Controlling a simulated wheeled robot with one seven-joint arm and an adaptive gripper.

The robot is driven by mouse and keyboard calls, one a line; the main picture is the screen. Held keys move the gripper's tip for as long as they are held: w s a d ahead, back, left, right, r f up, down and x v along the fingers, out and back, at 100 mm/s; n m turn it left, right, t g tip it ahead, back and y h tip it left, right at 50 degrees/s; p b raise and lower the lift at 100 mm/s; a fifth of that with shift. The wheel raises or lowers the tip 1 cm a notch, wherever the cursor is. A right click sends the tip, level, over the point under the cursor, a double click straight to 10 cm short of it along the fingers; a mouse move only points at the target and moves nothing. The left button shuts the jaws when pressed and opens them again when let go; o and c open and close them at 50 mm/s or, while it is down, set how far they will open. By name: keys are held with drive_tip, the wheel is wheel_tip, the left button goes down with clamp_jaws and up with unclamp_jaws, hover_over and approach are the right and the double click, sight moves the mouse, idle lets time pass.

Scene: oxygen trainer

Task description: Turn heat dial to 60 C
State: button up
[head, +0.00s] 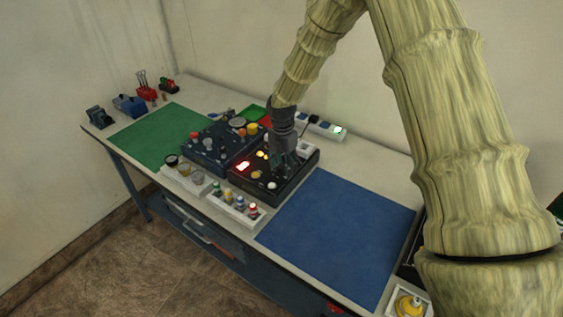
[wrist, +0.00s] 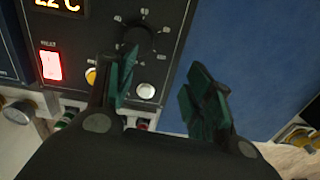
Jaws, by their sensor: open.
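The heat dial (wrist: 138,40) is a dark round knob ringed by pale marks on the black panel (wrist: 98,70) in the wrist view. A display (wrist: 62,5) at the top left of that view reads in yellow, partly cut off, ending in "2 C". My gripper (wrist: 162,88) is open, with green finger pads. The left finger lies just below the dial in the picture, and the right finger is over the blue mat. In the head view my gripper (head: 285,163) is over the black panel box (head: 290,188) and hides the dial.
A second dark panel (head: 207,150) stands to the left. The blue mat (head: 340,235) is clear. Small bottles stand in a white rack (head: 233,208) in front.

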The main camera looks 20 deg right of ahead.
sight(281, 167)
drive_tip(key=shift+g, duration=0.3)
drive_tip(key=w+f, duration=0.4)
drive_tip(key=w, duration=0.1)
drive_tip(key=shift+w+a+f, duration=0.1)
drive_tip(key=shift+f, duration=0.1)
drive_tip(key=shift+s+r, duration=0.1)
drive_tip(key=shift+s, duration=0.1)
drive_tip(key=shift+s+r, duration=0.6)
drive_tip(key=shift+s, duration=0.25)
drive_tip(key=c, duration=1)
drive_tip(key=shift+w+f, duration=0.2)
drive_tip(key=shift+f, duration=0.2)
drive_tip(key=shift+c, duration=0.2)
